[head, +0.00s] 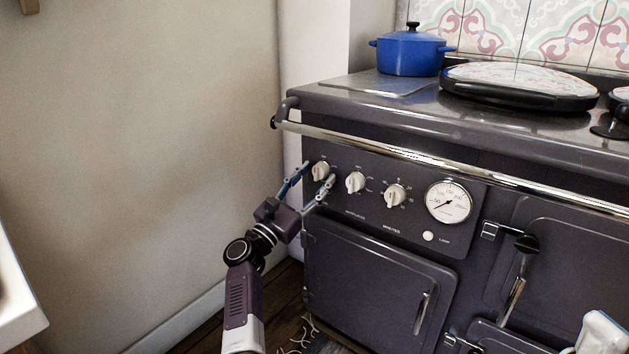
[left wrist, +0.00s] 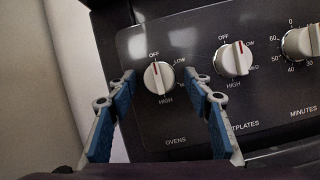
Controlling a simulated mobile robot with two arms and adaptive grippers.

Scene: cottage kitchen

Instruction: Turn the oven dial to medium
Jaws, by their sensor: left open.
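The oven dial (head: 320,171) is the leftmost white knob on the dark range's front panel. In the left wrist view the same dial (left wrist: 158,79) is above the word OVENS, with OFF at its top, LOW at its right and HIGH below. Its red mark is near the top, close to OFF. My left gripper (head: 318,175) is open, with its fingertips on either side of this dial. In the left wrist view the gripper (left wrist: 160,77) has blue fingers left and right of the dial; contact cannot be told. The MED label is partly hidden by the right finger.
The hotplates dial (left wrist: 234,60) and minutes dial (left wrist: 302,43) are to the right. A round gauge (head: 449,202) is farther right. A chrome rail (head: 430,160) runs above the panel. A blue pot (head: 411,54) stands on top. A wall (head: 140,150) is at left.

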